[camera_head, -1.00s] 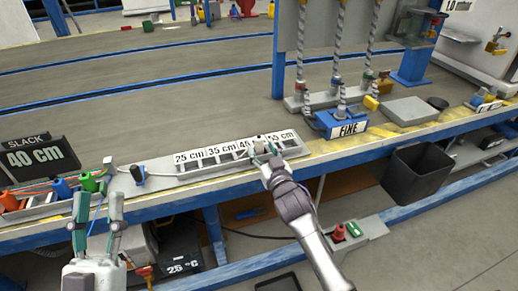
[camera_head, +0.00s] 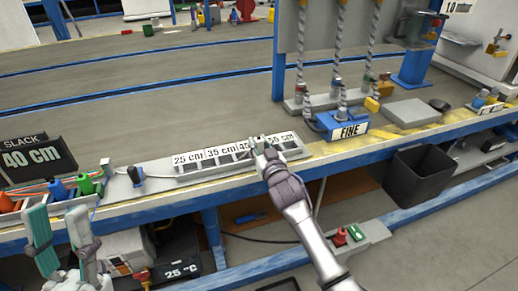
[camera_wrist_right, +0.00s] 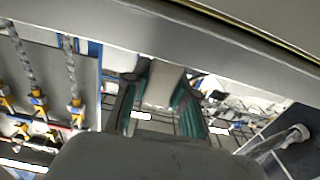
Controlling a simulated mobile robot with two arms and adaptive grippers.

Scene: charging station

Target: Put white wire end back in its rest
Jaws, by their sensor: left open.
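A small pale upright piece (camera_head: 105,166), which looks like the white wire end, stands at the right end of the wire rack (camera_head: 12,220), beside the green wire end (camera_head: 86,184) and blue wire end (camera_head: 58,189). My left gripper (camera_head: 58,222) is open and empty in front of the rack, its fingers pointing up. My right gripper (camera_head: 260,144) is at the slot strip (camera_head: 185,168) labelled 25 to 55 cm. In the right wrist view its teal pads (camera_wrist_right: 157,104) are apart with a pale block (camera_wrist_right: 162,86) between them; whether they grip it is unclear.
A black-topped plug (camera_head: 135,174) stands between the rack and the strip. The SLACK 40 cm sign (camera_head: 35,158) is at the left. The FINE fixture (camera_head: 345,125) stands right of the strip. A black bin (camera_head: 418,175) is below the table edge.

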